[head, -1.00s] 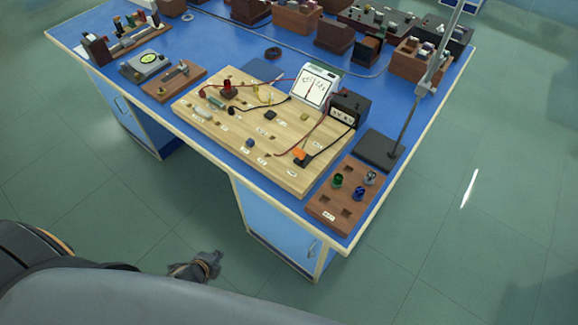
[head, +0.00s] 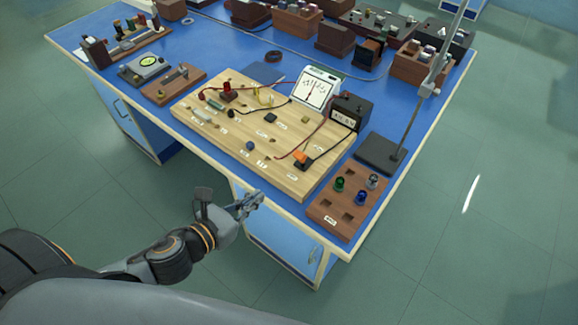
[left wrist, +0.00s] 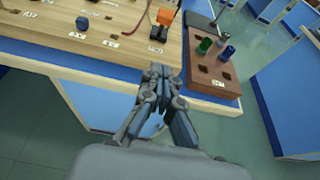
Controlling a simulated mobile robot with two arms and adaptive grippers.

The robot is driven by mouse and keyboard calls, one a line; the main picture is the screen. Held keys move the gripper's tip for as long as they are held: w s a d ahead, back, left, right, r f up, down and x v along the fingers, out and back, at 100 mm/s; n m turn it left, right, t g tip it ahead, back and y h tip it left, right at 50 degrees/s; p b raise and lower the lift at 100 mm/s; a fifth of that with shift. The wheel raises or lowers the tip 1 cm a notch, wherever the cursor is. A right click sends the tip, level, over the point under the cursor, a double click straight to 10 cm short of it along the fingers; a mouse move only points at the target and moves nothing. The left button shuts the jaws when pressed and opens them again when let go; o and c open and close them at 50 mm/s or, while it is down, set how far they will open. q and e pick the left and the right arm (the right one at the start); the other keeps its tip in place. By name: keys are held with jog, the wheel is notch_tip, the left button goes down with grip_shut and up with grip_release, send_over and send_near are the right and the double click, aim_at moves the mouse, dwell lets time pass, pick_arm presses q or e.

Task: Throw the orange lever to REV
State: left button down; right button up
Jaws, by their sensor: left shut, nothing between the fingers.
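The orange lever (head: 301,157) stands near the front right corner of the wooden board (head: 215,140) on the blue bench. It also shows in the left wrist view (left wrist: 164,16), near the top edge. The small labels around it are too small to read. My left gripper (head: 258,197) is shut and empty, just off the bench's front edge and apart from the lever. In the left wrist view its fingertips (left wrist: 158,70) are together in front of the board's front edge. My right gripper is not in view.
A meter (head: 316,86) and a black box (head: 350,111) stand at the board's back right, with red and black wires running over the board. A brown block (head: 348,218) with coloured knobs and a stand base (head: 381,152) lie to the right. Floor is clear in front.

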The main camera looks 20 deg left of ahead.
pick_arm(q)
jog(key=p, duration=0.2)
send_near(302, 158)
jog(key=w+f, duration=0.1)
jog(key=f, duration=0.2)
jog(key=w+f, duration=0.1)
jog(key=f, duration=0.1)
jog(key=shift+w+a+f, duration=0.1)
jog(key=shift+w+f, duration=0.15)
jog(key=shift+w, duration=0.05)
jog(key=shift+w+d+r+p, duration=0.2)
jog(key=shift+w+r+p, duration=0.2)
jog(key=shift+w, duration=0.1)
jog(key=shift+w+d+r+p, duration=0.15)
jog(key=shift+w+r+p, duration=0.15)
jog(key=shift+w, duration=0.2)
jog(key=shift+w+d, duration=0.2)
jog(key=shift+w, duration=0.25)
jog(key=shift+r, duration=0.15)
jog(key=shift+w+r+p, duration=0.1)
jog(key=shift+p, duration=0.4)
